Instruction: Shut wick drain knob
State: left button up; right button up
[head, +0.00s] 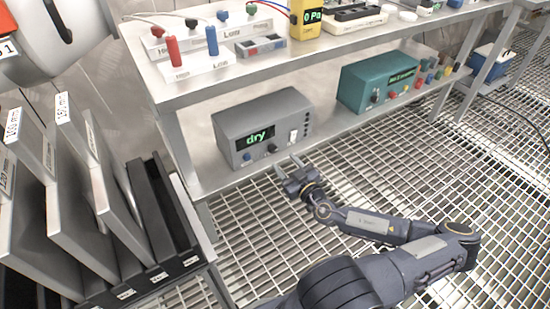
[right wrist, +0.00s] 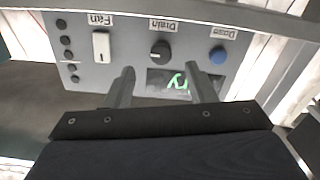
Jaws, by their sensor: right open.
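The grey box (head: 265,125) with a green "dry" display stands on the lower shelf. Its black drain knob (head: 272,148) sits between a blue knob and a white switch. In the right wrist view, which is upside down, the drain knob (right wrist: 160,50) is round and black under a "Drain" label. My right gripper (head: 287,166) is open just in front of the box; its two fingers (right wrist: 160,72) point at the panel on either side of the knob's line, apart from it. My left gripper is not in view.
The blue dose knob (right wrist: 218,55) and white fan switch (right wrist: 101,46) flank the drain knob. A teal box (head: 378,82) stands farther right on the shelf. The upper bench top (head: 215,90) overhangs the shelf. A rack of grey panels (head: 75,220) stands left.

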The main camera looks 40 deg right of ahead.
aim_at(275, 151)
jog(key=w, duration=0.2)
jog(key=w+b, duration=0.1)
jog(key=w, duration=0.3)
jog(key=shift+d, duration=0.3)
jog(key=shift+c, duration=0.4)
jog(key=c, duration=0.9)
jog(key=shift+r+n+p, duration=0.2)
jog(key=shift+n+p, duration=0.2)
jog(key=shift+p, duration=0.1)
jog(key=n+p, duration=0.9)
jog(key=p, duration=0.3)
jog(key=shift+r, duration=0.15)
jog(key=n+p, duration=0.3)
jog(key=n, duration=0.1)
jog(key=shift+n+p, duration=0.3)
jog(key=shift+p, duration=0.05)
jog(key=shift+n+p, duration=0.95)
jog(key=shift+n, duration=0.85)
jog(key=shift+f, duration=0.2)
